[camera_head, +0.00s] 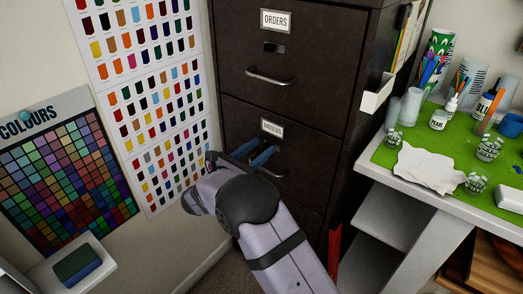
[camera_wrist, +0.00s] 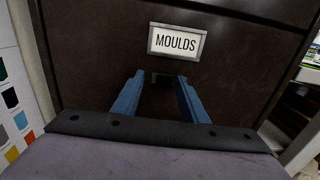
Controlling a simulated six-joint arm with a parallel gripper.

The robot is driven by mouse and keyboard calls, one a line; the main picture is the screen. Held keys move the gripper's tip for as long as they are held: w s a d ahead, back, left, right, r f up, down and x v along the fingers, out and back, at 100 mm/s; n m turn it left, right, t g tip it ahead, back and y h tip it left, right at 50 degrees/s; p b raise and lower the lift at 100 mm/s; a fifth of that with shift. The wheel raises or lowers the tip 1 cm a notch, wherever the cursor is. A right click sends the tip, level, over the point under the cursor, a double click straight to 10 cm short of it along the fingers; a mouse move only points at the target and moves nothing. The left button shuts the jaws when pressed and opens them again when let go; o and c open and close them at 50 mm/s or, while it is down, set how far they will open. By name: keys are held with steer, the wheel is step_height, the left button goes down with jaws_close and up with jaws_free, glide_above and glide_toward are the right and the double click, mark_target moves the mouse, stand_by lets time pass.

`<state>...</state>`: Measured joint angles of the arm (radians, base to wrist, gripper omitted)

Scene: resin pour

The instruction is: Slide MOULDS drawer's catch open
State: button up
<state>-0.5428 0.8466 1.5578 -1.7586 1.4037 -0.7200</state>
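The MOULDS drawer (camera_head: 310,160) is the second drawer down of a dark brown cabinet, below the ORDERS drawer, and it looks shut. Its white label (camera_wrist: 177,42) shows clearly in the wrist view. Below the label, a small dark recess, apparently the catch (camera_wrist: 164,77), shows between my fingertips; its detail is too dark to tell its position. My gripper (camera_head: 256,153) has blue fingers, spread apart and pointing at the drawer front. In the wrist view my gripper (camera_wrist: 160,85) is open with nothing between its fingers. Contact cannot be told. My arm hides part of the drawer's handle (camera_head: 282,173).
The ORDERS drawer (camera_head: 330,50) above has a metal handle (camera_head: 270,78) that sticks out. A white workbench (camera_head: 440,197) with a green mat, cups and bottles stands to the right. Colour charts (camera_head: 150,100) hang on the left wall. A white wall holder (camera_head: 378,95) juts from the cabinet's side.

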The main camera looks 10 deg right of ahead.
steer(key=shift+d, duration=0.1)
steer(key=shift+s, duration=0.15)
steer(key=v, duration=0.7)
stand_by(0.6)
